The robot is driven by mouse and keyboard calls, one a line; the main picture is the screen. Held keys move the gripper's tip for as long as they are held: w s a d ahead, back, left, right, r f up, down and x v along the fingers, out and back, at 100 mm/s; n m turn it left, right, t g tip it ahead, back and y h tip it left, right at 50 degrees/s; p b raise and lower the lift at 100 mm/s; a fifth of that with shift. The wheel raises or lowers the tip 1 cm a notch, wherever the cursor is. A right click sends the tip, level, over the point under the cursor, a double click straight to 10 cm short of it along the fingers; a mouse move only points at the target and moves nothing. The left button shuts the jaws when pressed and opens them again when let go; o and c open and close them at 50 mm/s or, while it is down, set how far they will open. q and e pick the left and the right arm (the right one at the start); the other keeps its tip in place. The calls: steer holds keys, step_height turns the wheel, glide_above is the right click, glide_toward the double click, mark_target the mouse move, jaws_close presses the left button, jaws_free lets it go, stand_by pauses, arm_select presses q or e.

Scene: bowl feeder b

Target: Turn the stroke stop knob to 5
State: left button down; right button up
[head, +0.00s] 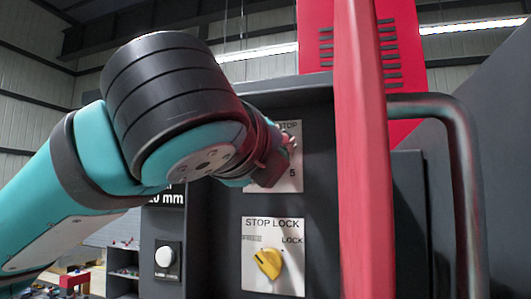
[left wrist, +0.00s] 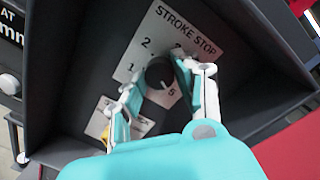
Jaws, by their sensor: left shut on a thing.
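The black stroke stop knob (left wrist: 159,71) sits on a white plate (left wrist: 152,32) marked STROKE STOP, with numbers around it. The 5 shows just below the knob in the left wrist view; some numbers are partly covered. My left gripper (left wrist: 157,76) is shut on the knob, one finger on each side. I cannot tell for sure which number the knob points at. In the head view my left arm and gripper (head: 270,172) hide the knob. Only the right part of the plate (head: 293,134), with the 5, shows there.
Below is a STOP LOCK plate with a yellow knob (head: 268,263) between two labels, the right one LOCK. A white button (head: 165,256) is at lower left. Dark recess walls (left wrist: 235,35) surround the plate. A red post (head: 365,150) and grey handle (head: 462,150) stand at right.

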arm_select(q)
steer(key=shift+m, duration=0.6)
steer(key=c, duration=1)
jaws_free()
steer(key=shift+w, duration=0.1)
steer(key=shift+o, duration=0.2)
steer(key=v, duration=1.2)
